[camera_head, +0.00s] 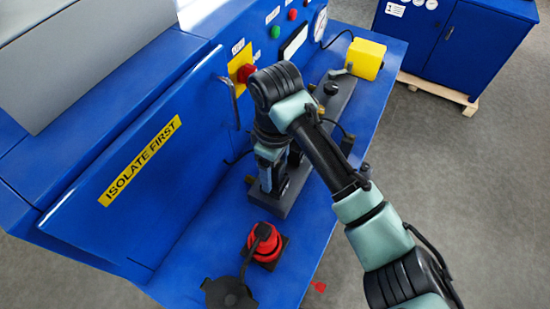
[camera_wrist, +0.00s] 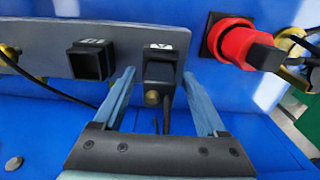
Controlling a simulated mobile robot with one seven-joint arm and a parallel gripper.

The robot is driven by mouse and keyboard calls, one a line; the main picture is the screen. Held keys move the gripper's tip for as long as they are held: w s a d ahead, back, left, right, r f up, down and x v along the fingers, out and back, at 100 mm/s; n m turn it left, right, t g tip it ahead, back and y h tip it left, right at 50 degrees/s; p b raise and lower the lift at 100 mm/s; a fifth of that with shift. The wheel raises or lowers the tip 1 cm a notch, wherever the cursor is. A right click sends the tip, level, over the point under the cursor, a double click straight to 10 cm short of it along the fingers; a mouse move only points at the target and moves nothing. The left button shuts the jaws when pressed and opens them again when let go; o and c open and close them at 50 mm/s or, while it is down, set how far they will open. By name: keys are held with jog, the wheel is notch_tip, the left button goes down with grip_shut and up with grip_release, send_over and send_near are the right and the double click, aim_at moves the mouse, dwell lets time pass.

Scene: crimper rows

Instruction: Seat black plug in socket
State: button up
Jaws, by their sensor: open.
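A black plug or housing (camera_wrist: 158,70) with a pale marking on top stands at a grey plate (camera_wrist: 120,38) in the wrist view. A thin dark cable drops from it, and a brass knob (camera_wrist: 152,98) sits just below. I cannot tell whether it is fully seated. A square black socket (camera_wrist: 90,63) with an empty-looking opening is left of it. My gripper (camera_wrist: 159,76) is open, with one finger on each side of the black piece and visible gaps. In the head view my gripper (camera_head: 271,182) points down at the near end of the grey plate (camera_head: 268,204), hiding the plug.
A red connector (camera_head: 265,243) on a black base and a round black cap (camera_head: 229,292) are near the shelf's front. A yellow box (camera_head: 366,59) stands at the far end. The blue cabinet wall (camera_head: 130,160) rises close on the left.

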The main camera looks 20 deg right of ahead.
notch_tip(320, 180, up, 13)
dwell(0.4)
jog(key=shift+f, duration=0.15)
dwell(0.4)
